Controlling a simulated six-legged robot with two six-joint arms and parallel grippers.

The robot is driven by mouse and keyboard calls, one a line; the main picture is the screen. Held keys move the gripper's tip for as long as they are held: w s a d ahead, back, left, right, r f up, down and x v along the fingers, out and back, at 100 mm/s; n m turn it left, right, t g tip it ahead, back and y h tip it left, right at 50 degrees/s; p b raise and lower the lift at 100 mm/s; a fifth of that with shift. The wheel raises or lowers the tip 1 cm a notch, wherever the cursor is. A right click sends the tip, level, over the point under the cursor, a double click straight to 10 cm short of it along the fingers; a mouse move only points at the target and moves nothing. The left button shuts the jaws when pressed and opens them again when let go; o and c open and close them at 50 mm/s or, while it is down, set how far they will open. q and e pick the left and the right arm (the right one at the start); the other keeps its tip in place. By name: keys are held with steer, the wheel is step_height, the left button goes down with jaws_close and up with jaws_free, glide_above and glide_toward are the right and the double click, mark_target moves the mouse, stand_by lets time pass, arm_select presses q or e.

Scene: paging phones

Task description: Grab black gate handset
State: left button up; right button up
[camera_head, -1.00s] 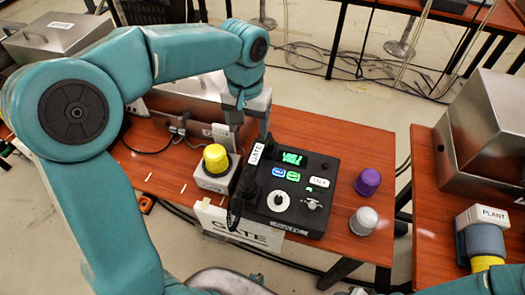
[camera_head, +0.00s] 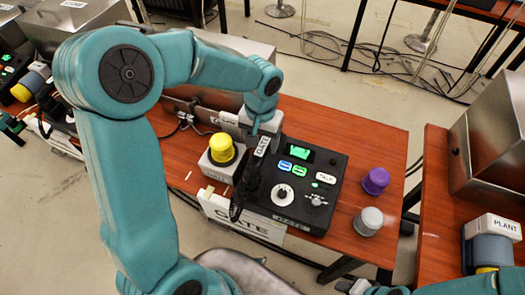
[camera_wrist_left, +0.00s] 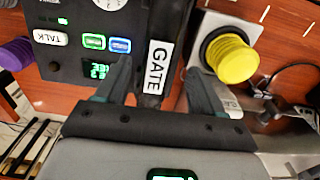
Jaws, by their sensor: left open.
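The black gate handset (camera_head: 251,178) lies along the left side of a black desk phone (camera_head: 318,170) and carries a white GATE label. It also shows in the left wrist view (camera_wrist_left: 157,68), upright in the picture. My left gripper (camera_head: 264,138) is at the handset's far end in the head view. In the left wrist view my left gripper (camera_wrist_left: 159,70) is open, with one finger on each side of the handset. I cannot tell whether the fingers touch it. The handset's lower end runs out of the wrist view.
A yellow knob (camera_head: 222,148) on a grey base stands just left of the handset. A white GATE sign (camera_head: 240,216) is at the table's front edge. A purple knob (camera_head: 375,181) and a grey knob (camera_head: 368,221) stand right of the phone. A PLANT-labelled unit (camera_head: 490,240) is on the right table.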

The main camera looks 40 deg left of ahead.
mark_target(263, 146)
arm_select(q)
steer(key=shift+w+d+f, duration=0.1)
steer(key=shift+d+f, duration=0.05)
steer(key=shift+f, duration=2.5)
steer(key=c, duration=1.2)
steer(key=shift+w, duration=0.1)
step_height(263, 146, up, 20)
steer(key=shift+r+p, duration=0.1)
steer(key=shift+p, duration=0.55)
